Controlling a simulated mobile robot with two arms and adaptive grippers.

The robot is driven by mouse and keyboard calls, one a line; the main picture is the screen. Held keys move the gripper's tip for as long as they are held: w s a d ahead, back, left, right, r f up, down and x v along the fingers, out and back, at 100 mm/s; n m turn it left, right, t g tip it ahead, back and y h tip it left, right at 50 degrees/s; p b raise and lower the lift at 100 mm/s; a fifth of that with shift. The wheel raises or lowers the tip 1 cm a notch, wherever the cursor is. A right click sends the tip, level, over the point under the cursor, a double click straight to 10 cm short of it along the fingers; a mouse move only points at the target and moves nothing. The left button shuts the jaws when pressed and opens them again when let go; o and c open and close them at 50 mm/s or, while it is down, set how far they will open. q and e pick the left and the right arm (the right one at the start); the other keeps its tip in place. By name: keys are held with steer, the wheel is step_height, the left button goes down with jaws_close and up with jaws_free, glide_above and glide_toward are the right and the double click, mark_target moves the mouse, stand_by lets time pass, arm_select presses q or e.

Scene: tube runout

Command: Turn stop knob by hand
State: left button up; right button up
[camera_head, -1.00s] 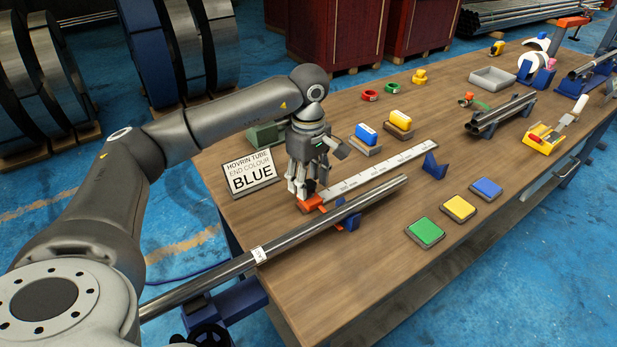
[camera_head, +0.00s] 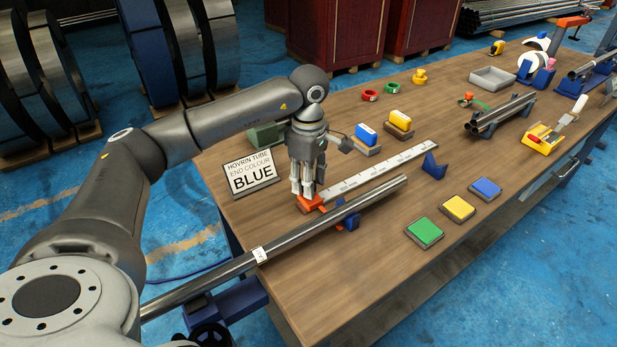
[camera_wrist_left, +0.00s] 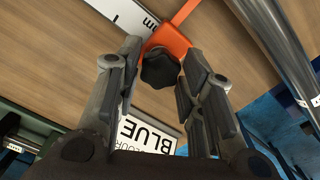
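The stop knob is a dark lobed knob (camera_wrist_left: 160,68) on the orange stop (camera_wrist_left: 176,38) at the near end of the white ruler. In the left wrist view it sits between the two fingers of my left gripper (camera_wrist_left: 157,82), with space visible on both sides. In the head view my left gripper (camera_head: 308,192) points down over the orange stop (camera_head: 312,203), and its fingers hide the knob. The ruler (camera_head: 385,165) runs away to the right. My right gripper is not in view.
A long steel tube (camera_head: 300,234) lies beside the stop on blue supports. A sign reading BLUE (camera_head: 251,175) stands left of my gripper. Green (camera_head: 424,232), yellow (camera_head: 458,208) and blue (camera_head: 486,189) pads lie to the right. Bare tabletop lies around them.

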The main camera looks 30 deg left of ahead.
arm_select(q)
steer(key=shift+o, duration=1)
step_height(320, 180, up, 6)
steer(key=p, duration=0.4)
step_height(320, 180, up, 12)
steer(key=shift+r, duration=0.1)
